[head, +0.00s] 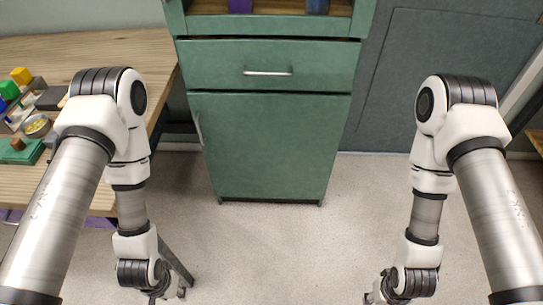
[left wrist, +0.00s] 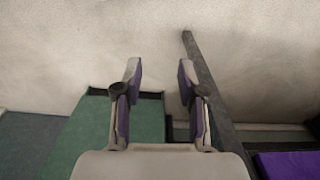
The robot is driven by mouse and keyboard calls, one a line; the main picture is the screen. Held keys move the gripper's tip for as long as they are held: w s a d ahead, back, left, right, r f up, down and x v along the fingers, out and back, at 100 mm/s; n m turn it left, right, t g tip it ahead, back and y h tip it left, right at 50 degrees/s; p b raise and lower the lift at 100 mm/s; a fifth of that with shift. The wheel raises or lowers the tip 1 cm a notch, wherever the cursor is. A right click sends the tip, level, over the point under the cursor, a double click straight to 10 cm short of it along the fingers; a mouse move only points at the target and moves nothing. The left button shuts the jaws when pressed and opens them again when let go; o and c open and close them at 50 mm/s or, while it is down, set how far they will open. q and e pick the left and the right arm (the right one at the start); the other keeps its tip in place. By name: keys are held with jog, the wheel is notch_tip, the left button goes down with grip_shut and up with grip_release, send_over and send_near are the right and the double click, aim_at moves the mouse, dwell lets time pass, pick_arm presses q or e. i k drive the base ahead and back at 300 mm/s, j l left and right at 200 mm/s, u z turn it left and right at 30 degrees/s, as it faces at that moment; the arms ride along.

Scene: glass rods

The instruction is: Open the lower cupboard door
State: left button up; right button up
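The lower cupboard door (head: 275,145) is a green panel on the green cabinet in the middle of the head view. It looks shut. Its upright metal handle (head: 198,129) is at the door's left edge. My left gripper (head: 168,296) hangs low at the bottom of the head view, below and left of the door and apart from it. In the left wrist view its two purple-lined fingers (left wrist: 158,82) are spread with nothing between them. My right gripper (head: 373,297) is low at the bottom right, partly cut off, and its opening is unclear.
Above the door is a shut drawer (head: 268,66) with a horizontal handle, and an open shelf above it. A wooden table (head: 130,50) with coloured blocks stands at the left; its dark leg (head: 176,262) is near my left gripper. The floor (head: 290,250) before the cabinet is clear.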

aim_at(269, 145)
jog(key=i+l+u, duration=0.2)
jog(key=l, duration=0.2)
jog(key=i+l+u, duration=0.2)
jog(key=l, duration=0.25)
jog(key=i+l+u, duration=0.25)
jog(key=l, duration=0.25)
jog(key=i+l+u, duration=0.2)
jog(key=l, duration=0.3)
jog(key=l+u, duration=0.2)
jog(key=l, duration=0.3)
jog(key=i+l+u, duration=0.2)
jog(key=l, duration=0.35)
jog(key=k, duration=0.1)
